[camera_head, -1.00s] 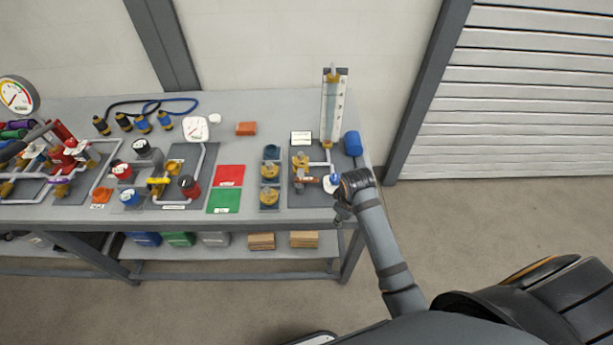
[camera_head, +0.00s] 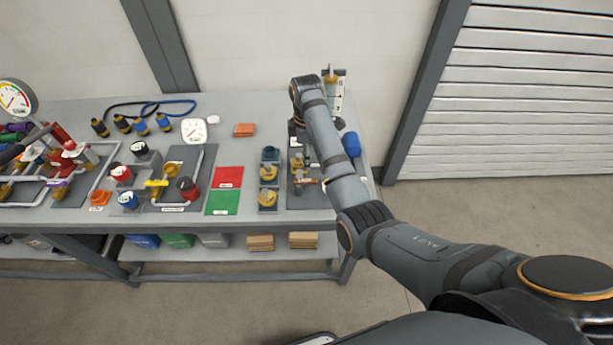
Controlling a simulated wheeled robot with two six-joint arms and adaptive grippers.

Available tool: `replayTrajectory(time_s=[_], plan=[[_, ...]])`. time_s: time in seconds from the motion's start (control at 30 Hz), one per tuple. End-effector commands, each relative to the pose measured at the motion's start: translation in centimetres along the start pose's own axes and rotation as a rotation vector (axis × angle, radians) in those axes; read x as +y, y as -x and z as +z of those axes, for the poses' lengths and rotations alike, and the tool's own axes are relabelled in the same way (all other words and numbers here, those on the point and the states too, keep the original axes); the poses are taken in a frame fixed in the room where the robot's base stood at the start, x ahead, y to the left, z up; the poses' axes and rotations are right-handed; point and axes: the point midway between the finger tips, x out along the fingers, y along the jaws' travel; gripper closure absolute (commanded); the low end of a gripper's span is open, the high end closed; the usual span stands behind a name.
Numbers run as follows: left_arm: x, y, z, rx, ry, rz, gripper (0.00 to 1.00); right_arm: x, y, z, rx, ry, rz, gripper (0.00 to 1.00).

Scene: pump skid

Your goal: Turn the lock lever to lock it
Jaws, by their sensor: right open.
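My right arm reaches in from the lower right across the right end of the workbench. My right gripper (camera_head: 297,132) hangs down from the wrist near the back of the right-hand panel. It is small and partly covered by my forearm, and I see nothing held in it. A short reddish-brown lever (camera_head: 306,181) sits at the front of that panel, beside a brass valve (camera_head: 299,162); it is in front of the gripper and apart from it. No label readable here shows for certain which part is the lock lever. My left gripper is out of view.
Two brass knobs (camera_head: 268,173) are to the left.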

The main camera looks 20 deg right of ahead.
Motion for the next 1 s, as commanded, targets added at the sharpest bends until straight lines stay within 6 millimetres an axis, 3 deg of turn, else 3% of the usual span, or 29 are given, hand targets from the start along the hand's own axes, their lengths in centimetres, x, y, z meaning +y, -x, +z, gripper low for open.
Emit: replayTrajectory(time_s=[0.3, 0.5, 0.83, 1.0], plan=[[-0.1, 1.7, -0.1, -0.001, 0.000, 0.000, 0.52, -0.1, -6.3, 0.1, -0.002, -0.002, -0.004, 0.59], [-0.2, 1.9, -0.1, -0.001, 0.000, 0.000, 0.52, 0.0, -9.0, 0.1, 0.000, -0.003, 0.000, 0.59], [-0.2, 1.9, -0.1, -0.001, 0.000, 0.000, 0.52, 0.0, -9.6, 0.1, 0.000, -0.003, 0.001, 0.59], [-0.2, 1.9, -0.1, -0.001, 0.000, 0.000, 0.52, 0.0, -9.5, 0.1, 0.000, -0.003, 0.001, 0.83]])
